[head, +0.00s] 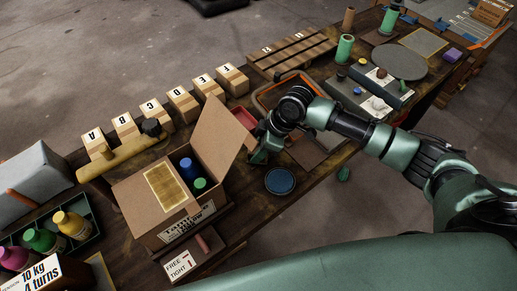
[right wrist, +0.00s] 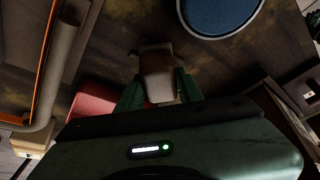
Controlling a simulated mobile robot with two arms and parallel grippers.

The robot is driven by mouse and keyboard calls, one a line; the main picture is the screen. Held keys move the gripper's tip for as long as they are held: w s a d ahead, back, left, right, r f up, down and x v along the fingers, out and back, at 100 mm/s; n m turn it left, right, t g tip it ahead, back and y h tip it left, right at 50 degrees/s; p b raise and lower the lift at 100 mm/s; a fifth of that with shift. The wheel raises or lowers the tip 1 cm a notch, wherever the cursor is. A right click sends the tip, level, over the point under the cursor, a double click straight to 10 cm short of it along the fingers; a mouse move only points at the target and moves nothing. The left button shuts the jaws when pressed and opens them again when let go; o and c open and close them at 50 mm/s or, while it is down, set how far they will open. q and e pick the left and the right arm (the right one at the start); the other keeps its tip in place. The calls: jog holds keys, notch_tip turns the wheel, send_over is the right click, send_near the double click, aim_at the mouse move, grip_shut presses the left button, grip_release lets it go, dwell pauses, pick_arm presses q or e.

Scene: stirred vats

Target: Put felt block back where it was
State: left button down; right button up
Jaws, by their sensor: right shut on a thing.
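My right gripper (head: 258,156) is low over the wooden table, to the right of the open cardboard box. In the right wrist view my right gripper (right wrist: 160,88) is shut on a small grey-brown block with a paler face, which looks like the felt block (right wrist: 158,75). In the head view the block is hidden or too small to make out at the gripper. I cannot tell whether it touches the table. My left gripper is not in view.
A blue round dish (head: 280,181) lies close by; it also shows in the right wrist view (right wrist: 222,14). The cardboard box (head: 150,205) has raised flaps beside my gripper. A red thing (head: 243,117) and an orange-rimmed tray (head: 262,101) are behind it. Lettered blocks line the back edge.

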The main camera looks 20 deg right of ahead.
jog(key=shift+f, duration=0.1)
jog(key=shift+f, duration=0.25)
jog(key=o, duration=1.2)
jog(key=shift+r, duration=0.1)
jog(key=shift+r, duration=0.25)
jog(key=v, duration=1.2)
jog(key=shift+r, duration=0.1)
